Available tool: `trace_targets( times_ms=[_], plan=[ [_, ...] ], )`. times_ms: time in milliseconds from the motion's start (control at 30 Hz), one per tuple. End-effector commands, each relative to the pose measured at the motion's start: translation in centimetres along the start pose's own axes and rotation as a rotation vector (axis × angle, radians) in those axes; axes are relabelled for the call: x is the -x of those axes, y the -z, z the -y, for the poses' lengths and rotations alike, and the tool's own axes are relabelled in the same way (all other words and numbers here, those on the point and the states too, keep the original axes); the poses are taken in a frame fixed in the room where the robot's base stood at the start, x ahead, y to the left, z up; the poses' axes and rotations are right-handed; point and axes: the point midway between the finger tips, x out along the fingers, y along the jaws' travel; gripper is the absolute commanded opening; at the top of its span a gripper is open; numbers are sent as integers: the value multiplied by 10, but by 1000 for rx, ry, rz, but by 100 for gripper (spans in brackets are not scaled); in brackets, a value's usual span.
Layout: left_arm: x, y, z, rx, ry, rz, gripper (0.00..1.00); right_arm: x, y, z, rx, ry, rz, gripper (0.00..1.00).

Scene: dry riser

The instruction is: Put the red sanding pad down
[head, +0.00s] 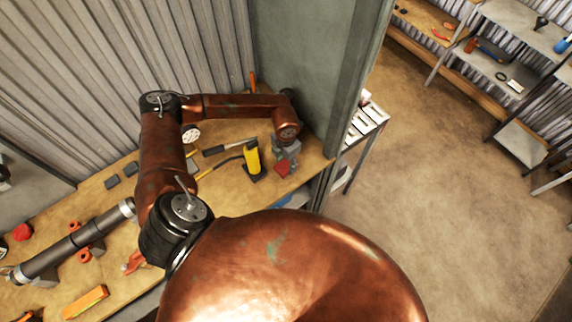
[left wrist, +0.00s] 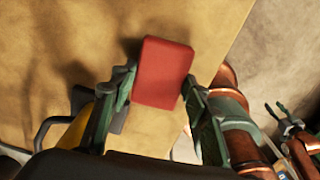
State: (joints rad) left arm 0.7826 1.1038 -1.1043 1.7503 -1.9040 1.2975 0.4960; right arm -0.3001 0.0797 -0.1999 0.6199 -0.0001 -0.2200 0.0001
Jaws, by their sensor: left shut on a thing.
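The red sanding pad (head: 283,169) is a small red block near the right end of the wooden bench (head: 224,189). My left gripper (head: 287,158) is above it, pointing down. In the left wrist view the pad (left wrist: 163,72) sits between the two green fingers of my left gripper (left wrist: 158,86), which is shut on it. The pad is over the bench top, close to its edge. I cannot tell whether it touches the wood. What looks like my right gripper (left wrist: 289,124) shows small at the right of the left wrist view; its jaws are unclear.
A yellow and black tool (head: 252,159) stands just left of the pad. A dark-handled tool (head: 216,150) and a round white dial (head: 190,134) lie farther left. A grey-green panel (head: 305,70) rises behind the gripper. A dark pipe (head: 72,243) lies at the left.

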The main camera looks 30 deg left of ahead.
Motion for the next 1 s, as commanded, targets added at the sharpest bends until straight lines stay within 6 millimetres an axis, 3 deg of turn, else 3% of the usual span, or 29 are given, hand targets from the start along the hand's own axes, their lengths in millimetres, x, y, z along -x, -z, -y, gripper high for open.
trace_targets(
  times_ms=[100, 333, 367, 600, 1000],
  plan=[
    [-11, 1, 2, 0, 2, -3, 22, 10, 0, 0, 0, 0, 0, 40],
    [-17, 1, 1, -1, 1, 0, 22, 9, 0, 0, 0, 0, 1, 40],
    [-17, 1, 1, -1, 1, -1, 43, 9, 0, 0, 0, 0, 1, 40],
    [-17, 1, 1, -1, 1, -1, 60, 9, 1, 0, 0, 0, 0, 40],
    [-15, 0, 1, 0, 0, 2, 60, 6, 1, 0, 0, 0, 0, 40]
  ],
)
